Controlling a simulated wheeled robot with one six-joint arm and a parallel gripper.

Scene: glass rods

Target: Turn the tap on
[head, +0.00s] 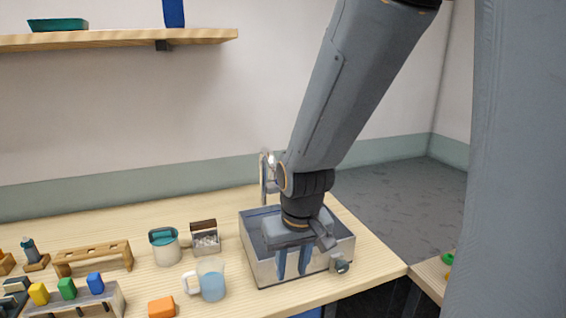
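The metal tap (264,178) stands upright at the back of a metal sink box (262,272) in the head view. My arm hides part of the tap, so I cannot tell how its handle is set. A small grey knob (342,266) sits at the sink's front right corner. My gripper (292,274) points down over the sink, its two blue fingers apart with nothing seen between them. It is in front of the tap and left of the knob. I cannot tell whether the fingers touch the sink.
A jug with blue contents (212,282), a teal-topped pot (165,249) and a small box (205,240) stand left of the sink. An orange block (162,307) lies in front. A wooden rack (95,256) and coloured blocks are farther left. The table ends right of the sink.

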